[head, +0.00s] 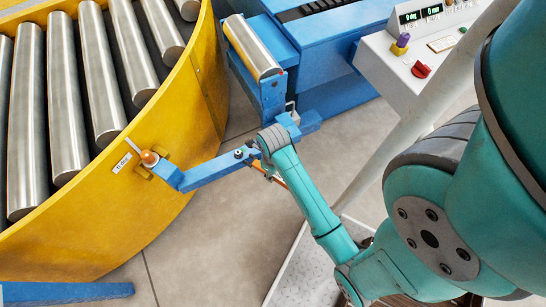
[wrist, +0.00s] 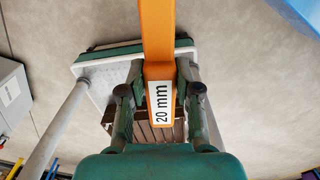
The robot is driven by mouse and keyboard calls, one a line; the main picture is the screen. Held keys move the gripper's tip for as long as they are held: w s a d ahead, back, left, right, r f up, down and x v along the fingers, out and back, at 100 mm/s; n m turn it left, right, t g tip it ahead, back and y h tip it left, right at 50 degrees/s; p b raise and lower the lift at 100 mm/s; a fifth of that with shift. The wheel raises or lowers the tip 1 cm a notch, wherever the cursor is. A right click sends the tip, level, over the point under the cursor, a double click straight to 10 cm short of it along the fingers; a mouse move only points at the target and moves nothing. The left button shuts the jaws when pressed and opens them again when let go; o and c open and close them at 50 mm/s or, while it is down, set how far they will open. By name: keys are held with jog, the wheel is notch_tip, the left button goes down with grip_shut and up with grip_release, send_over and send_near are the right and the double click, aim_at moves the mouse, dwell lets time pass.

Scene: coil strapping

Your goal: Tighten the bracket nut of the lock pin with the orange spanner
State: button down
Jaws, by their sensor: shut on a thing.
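My gripper (wrist: 161,92) is shut on the orange spanner (wrist: 157,40) in the wrist view. The spanner's handle carries a "20 mm" label and runs up out of that picture, so its head is hidden. A round orange knob (head: 149,158), apparently the lock pin, sits in a small bracket (head: 143,172) on the yellow frame, left of my arm.
A blue swing arm (head: 210,170) runs from the bracket to the blue post below a steel roller (head: 252,47). The yellow curved conveyor (head: 200,85) fills the left. A white control console (head: 400,70) stands upper right. Bare floor (head: 205,240) lies below the blue arm.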

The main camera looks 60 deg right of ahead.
jog(key=shift+r, duration=2.15)
